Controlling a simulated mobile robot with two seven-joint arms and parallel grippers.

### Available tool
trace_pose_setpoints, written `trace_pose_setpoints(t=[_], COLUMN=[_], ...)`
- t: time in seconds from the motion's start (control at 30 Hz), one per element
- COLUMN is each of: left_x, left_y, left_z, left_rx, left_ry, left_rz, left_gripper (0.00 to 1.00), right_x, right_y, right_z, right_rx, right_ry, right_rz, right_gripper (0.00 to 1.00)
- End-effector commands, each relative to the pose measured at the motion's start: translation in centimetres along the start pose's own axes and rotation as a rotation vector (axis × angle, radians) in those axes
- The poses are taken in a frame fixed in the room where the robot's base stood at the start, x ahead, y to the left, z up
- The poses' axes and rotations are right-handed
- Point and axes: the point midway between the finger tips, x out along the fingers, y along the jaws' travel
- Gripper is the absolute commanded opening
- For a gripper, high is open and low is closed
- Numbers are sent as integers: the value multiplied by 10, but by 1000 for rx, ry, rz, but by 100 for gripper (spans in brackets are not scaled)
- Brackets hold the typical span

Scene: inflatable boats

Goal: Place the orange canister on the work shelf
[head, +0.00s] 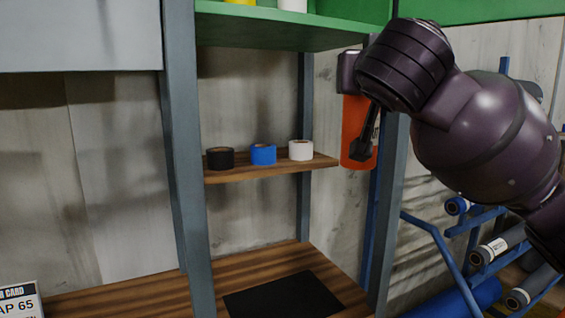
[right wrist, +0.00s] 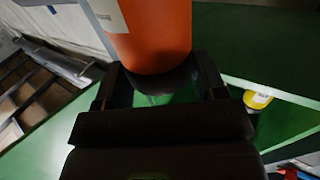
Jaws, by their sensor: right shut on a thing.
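In the right wrist view the canister's orange body (right wrist: 155,35) lies between the two fingers of the gripper (right wrist: 157,82). The rack has a wooden middle shelf (head: 268,171), a wooden lower surface (head: 140,297) with a black mat (head: 284,297), and a green upper shelf (head: 290,30). The canister is just right of the middle shelf's end; its depth is unclear. My left gripper is out of view.
Black (head: 220,158), blue (head: 263,154) and white (head: 300,150) tape rolls stand on the middle shelf. A grey post (head: 186,150) stands at the rack's front left. A blue roll rack (head: 470,250) is at right. The black mat is bare.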

Motion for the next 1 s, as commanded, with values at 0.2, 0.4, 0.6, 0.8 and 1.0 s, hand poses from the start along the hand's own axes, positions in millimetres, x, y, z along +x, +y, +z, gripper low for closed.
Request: trace_pose_setpoints(t=[0.2, 0.4, 0.6, 0.8, 1.0], left_x=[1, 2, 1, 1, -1], left_y=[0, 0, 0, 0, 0], left_z=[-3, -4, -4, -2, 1], left_rx=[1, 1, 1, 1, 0], left_ry=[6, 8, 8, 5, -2], left_rz=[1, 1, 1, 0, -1], left_gripper=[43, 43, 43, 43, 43], right_x=[-8, -16, -23, -29, -36], right_y=[7, 14, 20, 26, 32], right_z=[65, 119, 170, 220, 268], right_rx=[0, 0, 0, 0, 1], right_ry=[-5, -5, -6, -6, -7], right_rz=[-21, -36, -53, -66, -81], right_gripper=[20, 20, 20, 20, 20])
